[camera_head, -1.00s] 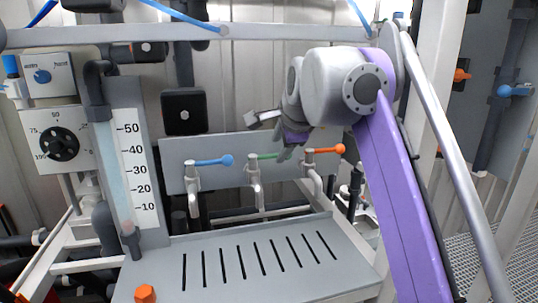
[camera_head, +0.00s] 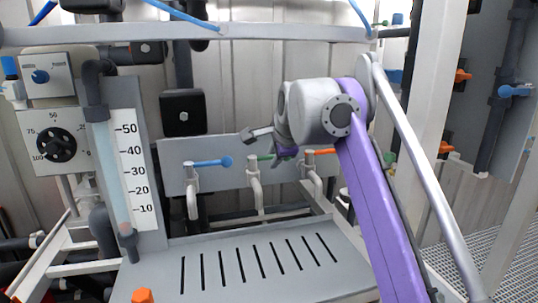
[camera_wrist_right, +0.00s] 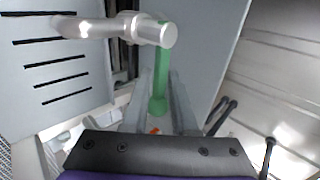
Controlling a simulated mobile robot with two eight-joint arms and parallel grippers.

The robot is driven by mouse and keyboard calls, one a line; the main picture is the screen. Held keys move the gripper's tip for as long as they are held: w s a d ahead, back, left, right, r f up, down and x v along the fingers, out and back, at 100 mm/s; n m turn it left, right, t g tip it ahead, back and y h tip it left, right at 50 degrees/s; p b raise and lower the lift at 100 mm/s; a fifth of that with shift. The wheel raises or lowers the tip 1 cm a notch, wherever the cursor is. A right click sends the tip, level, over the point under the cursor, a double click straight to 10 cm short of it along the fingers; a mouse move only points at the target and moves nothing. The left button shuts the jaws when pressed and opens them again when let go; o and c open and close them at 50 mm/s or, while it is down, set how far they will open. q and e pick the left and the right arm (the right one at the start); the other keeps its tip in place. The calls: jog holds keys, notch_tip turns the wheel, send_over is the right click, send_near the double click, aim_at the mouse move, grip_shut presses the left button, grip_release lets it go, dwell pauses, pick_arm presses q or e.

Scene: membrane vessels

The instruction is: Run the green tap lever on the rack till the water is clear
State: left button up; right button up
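The green tap lever (camera_head: 264,157) is the middle of three levers on the rack's grey panel, between the blue and orange ones. In the head view it points right from its tap (camera_head: 254,170), partly hidden by my right gripper (camera_head: 268,142). In the right wrist view the green lever (camera_wrist_right: 159,85) lies between the two grey fingers of my right gripper (camera_wrist_right: 163,88). The fingers are apart, one on each side, with a gap visible at least on the right. No water shows at the spout. My left gripper is not in view.
A blue lever (camera_head: 212,163) is left of the green one, and an orange lever (camera_head: 320,151) is close on the right. A slotted grey tray (camera_head: 345,270) lies below the spouts. A scaled water column (camera_head: 108,170) stands at left. A white rail (camera_head: 300,33) crosses above.

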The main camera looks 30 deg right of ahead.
grip_shut()
